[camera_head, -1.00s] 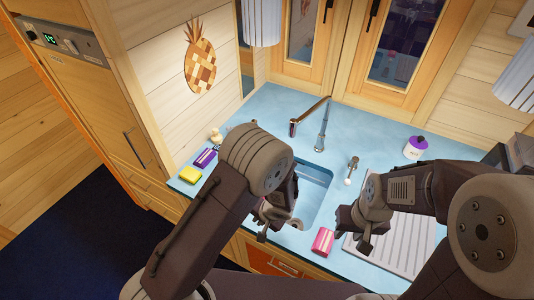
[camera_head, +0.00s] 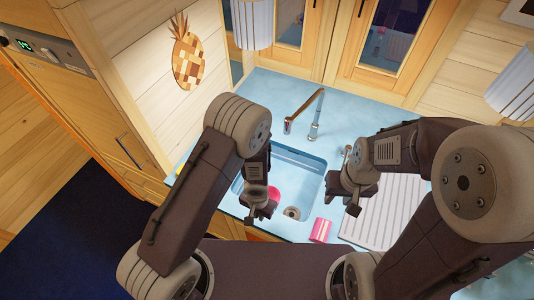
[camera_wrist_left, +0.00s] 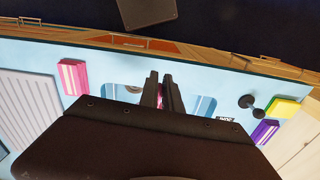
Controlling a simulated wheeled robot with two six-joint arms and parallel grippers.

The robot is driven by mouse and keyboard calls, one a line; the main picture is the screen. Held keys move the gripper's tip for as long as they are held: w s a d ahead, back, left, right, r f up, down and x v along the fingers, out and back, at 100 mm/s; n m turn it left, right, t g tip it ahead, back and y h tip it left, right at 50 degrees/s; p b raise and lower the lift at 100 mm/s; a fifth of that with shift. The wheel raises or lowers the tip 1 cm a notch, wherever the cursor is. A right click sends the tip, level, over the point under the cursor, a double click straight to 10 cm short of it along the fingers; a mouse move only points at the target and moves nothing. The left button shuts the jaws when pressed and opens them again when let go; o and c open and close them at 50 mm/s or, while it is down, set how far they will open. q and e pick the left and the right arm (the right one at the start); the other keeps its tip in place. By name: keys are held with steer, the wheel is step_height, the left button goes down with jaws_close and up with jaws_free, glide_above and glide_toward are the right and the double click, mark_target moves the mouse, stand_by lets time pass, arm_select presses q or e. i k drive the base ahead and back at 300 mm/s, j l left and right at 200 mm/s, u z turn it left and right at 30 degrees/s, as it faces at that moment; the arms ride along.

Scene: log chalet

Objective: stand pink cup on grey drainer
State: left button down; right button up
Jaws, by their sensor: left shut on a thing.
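A round pink thing, apparently the pink cup (camera_head: 273,193), shows beside the fingers of my left gripper (camera_head: 257,207), over the sink. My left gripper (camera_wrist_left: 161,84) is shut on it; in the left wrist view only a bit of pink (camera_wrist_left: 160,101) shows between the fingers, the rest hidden. The grey drainer (camera_head: 386,214) is a ribbed board right of the sink; it is also at the left in the wrist view (camera_wrist_left: 30,105). My right gripper (camera_head: 347,195) hangs near the drainer's left edge; its jaws cannot be made out.
The sink (camera_head: 300,176) is set in the blue counter. A pink-and-white striped block (camera_head: 320,230) lies between sink and drainer. A tap (camera_head: 315,115) stands behind the sink. A yellow block (camera_wrist_left: 284,107) and a purple block (camera_wrist_left: 265,132) show in the wrist view.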

mark_target(383, 229)
steer(key=k+l+z, duration=0.1)
steer(key=l+z, duration=0.6)
steer(key=z, duration=0.2)
steer(key=l+z, duration=0.45)
steer(key=i+l+z, duration=0.1)
steer(key=l+z, duration=0.2)
steer(key=z, duration=0.15)
